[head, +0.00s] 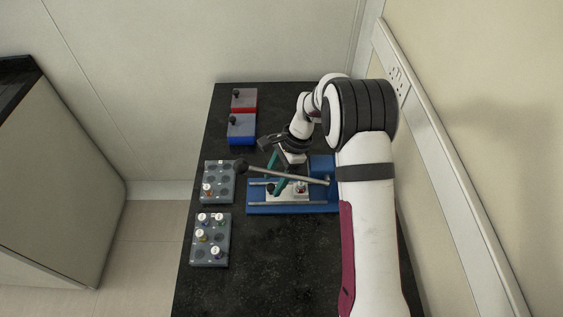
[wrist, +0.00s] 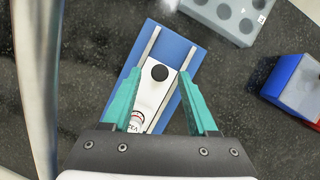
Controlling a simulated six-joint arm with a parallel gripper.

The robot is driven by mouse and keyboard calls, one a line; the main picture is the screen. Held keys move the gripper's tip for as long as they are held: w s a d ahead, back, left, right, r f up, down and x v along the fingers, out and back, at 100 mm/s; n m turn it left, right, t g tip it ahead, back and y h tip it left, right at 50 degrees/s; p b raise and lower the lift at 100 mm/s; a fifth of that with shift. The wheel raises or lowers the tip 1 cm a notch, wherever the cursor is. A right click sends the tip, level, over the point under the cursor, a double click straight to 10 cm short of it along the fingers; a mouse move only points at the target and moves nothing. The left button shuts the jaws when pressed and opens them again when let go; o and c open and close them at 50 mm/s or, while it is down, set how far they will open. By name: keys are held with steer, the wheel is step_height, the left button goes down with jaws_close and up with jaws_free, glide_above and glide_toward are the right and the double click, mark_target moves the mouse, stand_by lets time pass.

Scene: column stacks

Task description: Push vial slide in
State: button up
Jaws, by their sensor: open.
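The vial slide (head: 287,196) is a white plate lying between two metal rails on a blue base (head: 292,210). In the wrist view, the slide (wrist: 150,97) has a round black knob (wrist: 159,73) at one end. A vial with a white labelled cap (wrist: 136,121) sits at its other end, partly hidden by my gripper body. My gripper (wrist: 161,76) is open, its teal fingers on either side of the knob, with visible gaps. In the head view, my gripper (head: 275,176) is over the slide, partly behind a lever. Whether the fingers reach knob height cannot be told.
A long grey lever (head: 285,173) with a dark ball end crosses above the slide. Two grey vial racks (head: 225,192) (head: 224,255) stand left. A red box (head: 244,107) and a blue box (head: 242,136) stand behind. The front of the black table is clear.

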steer(key=v, duration=1.4)
steer(key=shift+r, duration=0.35)
steer(key=shift+d, duration=0.1)
steer(key=a+n+h, duration=0.4)
steer(key=a+n, duration=0.2)
steer(key=n, duration=0.8)
steer(key=a+n+h, duration=0.4)
steer(key=a+n, duration=0.2)
steer(key=n, duration=0.7)
steer(key=x, duration=1.5)
steer(key=shift+f, duration=0.35)
jaws_close()
